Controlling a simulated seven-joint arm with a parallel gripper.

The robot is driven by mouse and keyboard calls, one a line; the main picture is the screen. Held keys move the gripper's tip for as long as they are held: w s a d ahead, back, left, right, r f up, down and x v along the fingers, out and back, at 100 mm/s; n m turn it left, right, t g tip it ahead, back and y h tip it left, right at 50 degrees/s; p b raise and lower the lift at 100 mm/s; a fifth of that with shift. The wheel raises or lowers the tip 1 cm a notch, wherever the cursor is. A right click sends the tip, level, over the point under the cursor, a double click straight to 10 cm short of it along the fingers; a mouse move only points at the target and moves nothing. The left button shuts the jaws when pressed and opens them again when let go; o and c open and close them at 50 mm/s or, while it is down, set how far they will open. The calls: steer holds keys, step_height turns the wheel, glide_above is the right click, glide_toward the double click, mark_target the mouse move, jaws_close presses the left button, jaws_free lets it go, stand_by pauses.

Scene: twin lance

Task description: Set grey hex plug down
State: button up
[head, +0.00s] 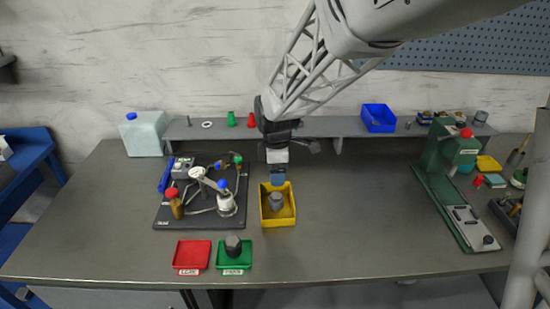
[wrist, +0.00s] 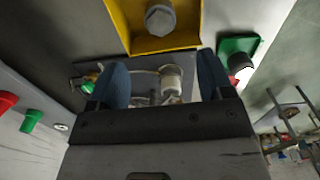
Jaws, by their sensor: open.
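A grey hex plug (head: 276,201) stands in the yellow bin (head: 291,214) in the middle of the table. The plug (wrist: 160,20) and the yellow bin (wrist: 125,15) also show at the top of the wrist view. A second, darker grey plug (head: 233,246) stands in the green tray (head: 243,262) at the front. My gripper (head: 278,178) is above the back part of the yellow bin. Its blue fingers are apart in the wrist view (wrist: 163,78), with nothing held between them. I cannot tell its exact height above the plug.
An empty red tray (head: 192,253) lies left of the green tray. A dark board (head: 170,222) with fittings and hoses is left of the bin. A green press (head: 440,185) stands at the right. A shelf (head: 350,128) runs along the back. The table right of the bin is clear.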

stand_by(0.3)
steer(key=s+d+r+m+t, duration=0.1)
steer(key=s+d+r+m, duration=0.3)
steer(key=s, duration=0.5)
steer(key=s+d+r+m, duration=0.4)
steer(key=s+d+m, duration=0.2)
steer(key=s+m, duration=0.2)
steer(key=s+d+r+m+t, duration=0.1)
steer(key=s+d+r+m, duration=0.3)
steer(key=s, duration=0.7)
steer(key=d+m, duration=0.2)
steer(key=shift+s+m+t, duration=0.25)
steer(key=shift+m+t, duration=0.05)
steer(key=shift+m, duration=0.1)
